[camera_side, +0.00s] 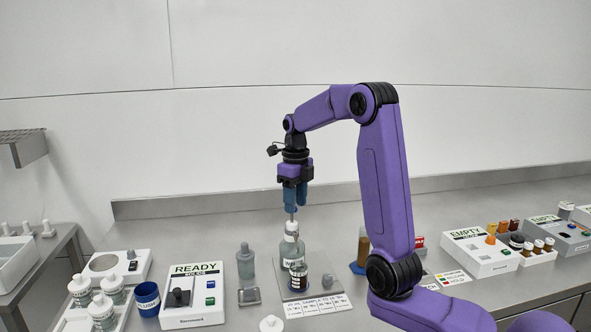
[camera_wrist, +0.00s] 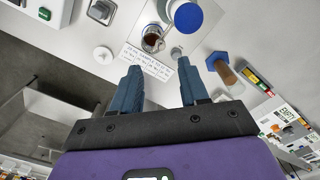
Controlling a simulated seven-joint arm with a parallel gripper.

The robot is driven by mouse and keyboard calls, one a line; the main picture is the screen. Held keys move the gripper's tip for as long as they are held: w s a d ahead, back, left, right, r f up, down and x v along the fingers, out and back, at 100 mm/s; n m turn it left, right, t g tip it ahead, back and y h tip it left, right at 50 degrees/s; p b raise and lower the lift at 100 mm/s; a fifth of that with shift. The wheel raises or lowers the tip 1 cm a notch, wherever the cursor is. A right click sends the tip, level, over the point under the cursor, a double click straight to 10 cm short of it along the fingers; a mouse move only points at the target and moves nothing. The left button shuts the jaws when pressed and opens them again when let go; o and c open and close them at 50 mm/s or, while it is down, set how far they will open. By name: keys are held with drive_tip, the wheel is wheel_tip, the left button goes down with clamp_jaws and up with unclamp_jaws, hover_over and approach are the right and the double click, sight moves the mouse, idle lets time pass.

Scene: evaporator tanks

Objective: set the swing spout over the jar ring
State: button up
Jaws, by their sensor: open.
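My gripper (camera_side: 294,207) points down over a clear bottle (camera_side: 291,246) with a white collar and label. Its blue fingers are apart and empty in the wrist view (camera_wrist: 160,70). A thin upright rod (camera_side: 292,215) shows between the fingertips and the bottle in the side view. A small labelled jar (camera_side: 298,277) stands in front of the bottle. In the wrist view a small round vessel with brown contents (camera_wrist: 152,39) and a grey knob (camera_wrist: 176,52) lie beyond the fingertips. I cannot clearly make out the swing spout or the jar ring.
A printed card (camera_side: 318,306) lies in front of the jar. A READY box (camera_side: 194,295) and a grey bottle (camera_side: 245,262) stand left. A brown tube on a blue base (camera_side: 362,250) and an EMPTY box (camera_side: 480,251) stand right. A blue disc (camera_wrist: 188,17) shows in the wrist view.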

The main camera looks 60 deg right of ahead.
wheel_tip(320, 180, up, 9)
idle(0.3)
drive_tip(key=shift+a+r, duration=0.1)
idle(0.4)
drive_tip(key=s+a+f+n, duration=0.3)
drive_tip(key=a+n, duration=0.6)
drive_tip(key=n, duration=0.3)
drive_tip(key=s+a+f+n, duration=0.3)
drive_tip(key=a+n, duration=0.6)
drive_tip(key=n, duration=0.2)
drive_tip(key=s+a+f+n, duration=0.1)
drive_tip(key=s+f+n, duration=0.3)
drive_tip(key=s+n, duration=0.7)
drive_tip(key=s+a+f+n, duration=0.2)
drive_tip(key=s+f+n, duration=0.2)
drive_tip(key=s+n, duration=0.6)
drive_tip(key=n, duration=0.4)
drive_tip(key=shift+s+a+n, duration=0.25)
drive_tip(key=shift+s+n, duration=0.15)
